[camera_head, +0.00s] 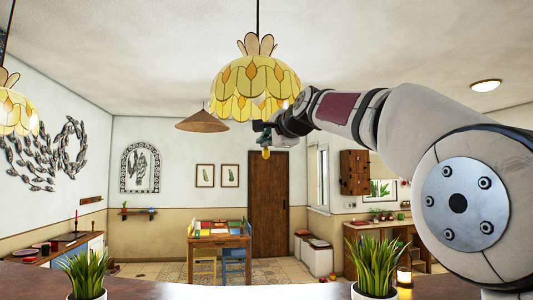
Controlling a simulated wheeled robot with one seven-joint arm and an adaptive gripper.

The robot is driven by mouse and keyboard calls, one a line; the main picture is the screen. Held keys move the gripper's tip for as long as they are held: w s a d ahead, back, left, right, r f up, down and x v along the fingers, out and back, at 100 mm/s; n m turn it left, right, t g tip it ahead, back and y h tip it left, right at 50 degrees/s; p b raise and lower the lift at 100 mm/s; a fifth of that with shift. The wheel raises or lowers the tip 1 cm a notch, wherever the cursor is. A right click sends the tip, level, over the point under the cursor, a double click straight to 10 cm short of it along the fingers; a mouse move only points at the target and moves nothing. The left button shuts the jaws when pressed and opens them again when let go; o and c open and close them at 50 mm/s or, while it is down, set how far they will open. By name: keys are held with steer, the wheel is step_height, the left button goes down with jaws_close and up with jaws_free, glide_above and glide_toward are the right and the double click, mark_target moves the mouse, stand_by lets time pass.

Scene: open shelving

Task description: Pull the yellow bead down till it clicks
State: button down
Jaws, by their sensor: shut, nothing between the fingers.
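The yellow bead (266,153) shows small in the middle of the head view, below a yellow stained-glass lamp (250,78). The lamp hangs on a dark cord from the ceiling. My arm reaches in from the right, and my gripper (262,138) is just under the lamp's lower rim, right above the bead. The gripper is shut with nothing between its fingers. It is too small to tell whether the fingertips touch the bead. The pull string above the bead cannot be made out behind the gripper.
Two potted plants, one at left (86,272) and one at right (373,262), stand on the dark counter (200,288) in front. A second yellow lamp (15,112) hangs at far left. A brown cone lamp (201,122) hangs farther back. Space under the bead looks clear.

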steer(key=shift+f, duration=0.25)
steer(key=shift+r+p, duration=0.5)
steer(key=shift+r, duration=1.05)
steer(key=s+d+f+n+g+h+b, duration=0.1)
steer(key=s+d+f, duration=0.5)
steer(key=s+f, duration=0.8)
steer(key=s+d+f+n+g+h+b, duration=0.1)
steer(key=s+d+f+n+g+h, duration=0.2)
steer(key=s+f, duration=1.1)
steer(key=s+d+f+n+g+h+b, duration=0.1)
steer(key=s+d+f+n+g+h, duration=0.1)
steer(key=s+d+f+n+g, duration=0.3)
steer(key=s+d+f+n, duration=0.4)
steer(key=s+d+f, duration=0.1)
steer(key=s+f, duration=0.5)
steer(key=shift+s+d+h, duration=0.25)
steer(key=shift+s+h, duration=0.05)
steer(key=shift+s, duration=0.75)
